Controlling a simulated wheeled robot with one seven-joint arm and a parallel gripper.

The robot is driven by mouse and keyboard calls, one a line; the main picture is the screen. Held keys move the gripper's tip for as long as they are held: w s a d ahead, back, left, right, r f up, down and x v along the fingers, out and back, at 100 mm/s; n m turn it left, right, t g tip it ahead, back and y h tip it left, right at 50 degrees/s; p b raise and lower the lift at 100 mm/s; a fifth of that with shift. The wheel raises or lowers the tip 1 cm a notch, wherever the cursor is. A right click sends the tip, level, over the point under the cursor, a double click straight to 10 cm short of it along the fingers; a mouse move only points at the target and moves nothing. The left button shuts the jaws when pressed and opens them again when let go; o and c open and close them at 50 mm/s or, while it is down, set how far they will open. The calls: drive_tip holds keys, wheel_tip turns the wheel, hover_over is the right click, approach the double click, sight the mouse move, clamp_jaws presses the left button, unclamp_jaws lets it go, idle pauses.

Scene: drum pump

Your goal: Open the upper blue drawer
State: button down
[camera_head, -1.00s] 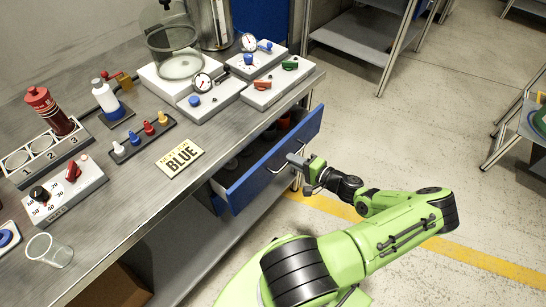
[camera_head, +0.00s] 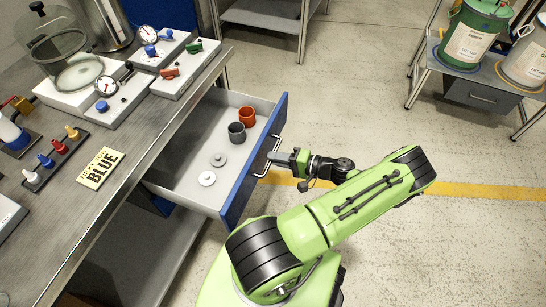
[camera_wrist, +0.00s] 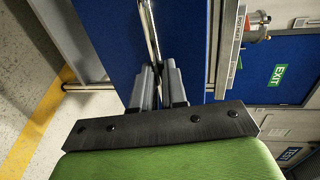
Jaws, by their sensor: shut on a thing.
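The upper blue drawer (camera_head: 256,160) stands well pulled out from under the workbench, its grey inside showing. Inside it are an orange-red cup (camera_head: 246,116), a dark grey cup (camera_head: 237,132), a small grey disc (camera_head: 218,160) and a white disc (camera_head: 207,178). The metal bar handle (camera_head: 267,158) is on the blue front and also shows in the wrist view (camera_wrist: 151,35). My gripper (camera_head: 276,158) is at the handle. In the wrist view its two fingers (camera_wrist: 158,70) are shut on the bar, close to the blue front.
A table with paint cans (camera_head: 475,35) stands at the upper right. The floor right of my arm is clear.

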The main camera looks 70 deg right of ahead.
drive_tip(key=shift+s, duration=0.1)
drive_tip(key=c, duration=1.2)
unclamp_jaws()
drive_tip(key=shift+o, duration=0.2)
drive_tip(key=p+v, duration=0.1)
drive_tip(key=v, duration=1.4)
drive_tip(key=shift+s, duration=0.35)
drive_tip(key=shift+a, duration=0.1)
